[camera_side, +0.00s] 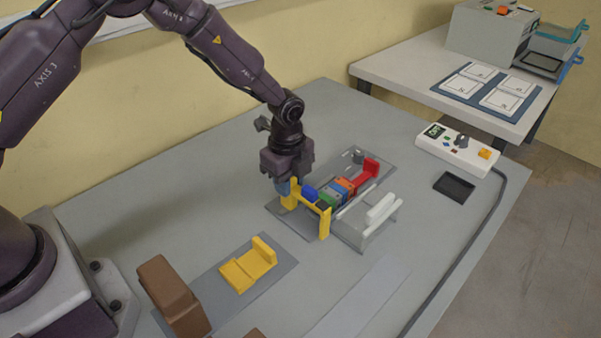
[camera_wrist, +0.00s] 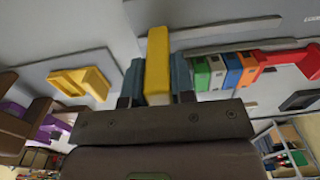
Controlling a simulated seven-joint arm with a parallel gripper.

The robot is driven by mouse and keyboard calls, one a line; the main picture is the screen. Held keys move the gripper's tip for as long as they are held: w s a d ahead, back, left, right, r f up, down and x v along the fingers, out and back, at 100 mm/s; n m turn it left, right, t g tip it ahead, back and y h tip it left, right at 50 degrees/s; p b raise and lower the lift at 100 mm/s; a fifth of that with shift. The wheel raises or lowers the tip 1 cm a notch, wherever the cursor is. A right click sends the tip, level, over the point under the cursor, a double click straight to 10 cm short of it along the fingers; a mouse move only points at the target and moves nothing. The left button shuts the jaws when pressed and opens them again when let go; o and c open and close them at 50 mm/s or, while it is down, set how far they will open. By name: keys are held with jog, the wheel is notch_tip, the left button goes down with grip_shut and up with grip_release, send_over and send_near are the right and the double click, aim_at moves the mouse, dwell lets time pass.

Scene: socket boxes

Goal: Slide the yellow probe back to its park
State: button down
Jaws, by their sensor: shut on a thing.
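My gripper (camera_side: 284,186) points down at the near-left end of a row of coloured blocks. Its blue-grey fingers (camera_wrist: 157,78) are shut on a yellow upright piece, which I take as the yellow probe (camera_wrist: 157,55). In the side view the yellow probe (camera_side: 324,222) looks like a low frame with two posts and a bar between them. The fingers hide part of its far post. A separate yellow stepped block (camera_side: 248,266) lies on a grey plate to the near left, apart from the gripper; it also shows in the wrist view (camera_wrist: 82,82). I cannot tell which part is the park.
Blue, green, orange and red blocks (camera_side: 342,187) stand in a row beside the probe. A white railed piece (camera_side: 380,210) lies to their right. Brown blocks (camera_side: 172,295) stand at the front left. A white control box (camera_side: 458,152) and black tray (camera_side: 454,186) are farther right.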

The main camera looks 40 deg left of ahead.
jog(key=shift+s, duration=0.7)
jog(key=c, duration=1)
grip_release()
jog(key=shift+o, duration=0.2)
notch_tip(320, 180, up, 13)
